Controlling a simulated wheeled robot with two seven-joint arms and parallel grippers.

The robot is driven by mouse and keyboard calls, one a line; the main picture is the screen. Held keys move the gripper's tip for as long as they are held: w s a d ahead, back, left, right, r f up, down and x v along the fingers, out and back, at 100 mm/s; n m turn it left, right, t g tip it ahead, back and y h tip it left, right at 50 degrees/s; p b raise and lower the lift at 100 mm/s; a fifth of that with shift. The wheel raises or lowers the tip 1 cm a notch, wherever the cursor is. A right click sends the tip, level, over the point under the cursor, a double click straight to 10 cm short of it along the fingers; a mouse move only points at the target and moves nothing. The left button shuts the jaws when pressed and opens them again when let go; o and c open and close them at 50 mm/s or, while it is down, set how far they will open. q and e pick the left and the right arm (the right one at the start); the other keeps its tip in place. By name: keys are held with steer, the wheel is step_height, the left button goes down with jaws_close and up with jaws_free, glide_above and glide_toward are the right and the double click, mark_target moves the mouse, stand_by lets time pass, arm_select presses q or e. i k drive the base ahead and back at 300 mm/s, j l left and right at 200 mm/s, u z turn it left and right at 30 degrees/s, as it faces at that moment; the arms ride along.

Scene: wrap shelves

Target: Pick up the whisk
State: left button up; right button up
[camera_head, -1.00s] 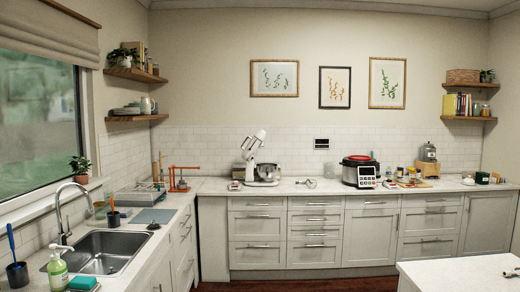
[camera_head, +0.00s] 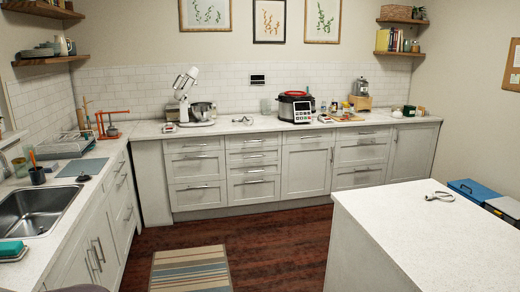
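A small metal item that looks like the whisk (camera_head: 244,120) lies on the back counter (camera_head: 222,125), between the stand mixer and the pressure cooker. It is small at this distance, so its exact shape is hard to tell. Neither my left nor my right gripper is in view.
A stand mixer (camera_head: 190,100) and a pressure cooker (camera_head: 296,107) flank it. A white island (camera_head: 420,235) with a small dark looped item (camera_head: 440,196) stands front right. A striped rug (camera_head: 190,270) lies on the open wooden floor. A sink (camera_head: 35,210) is at left.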

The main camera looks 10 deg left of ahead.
mark_target(244, 121)
steer(key=i+u, duration=0.25)
steer(key=i, duration=3.2)
steer(key=j, duration=0.1)
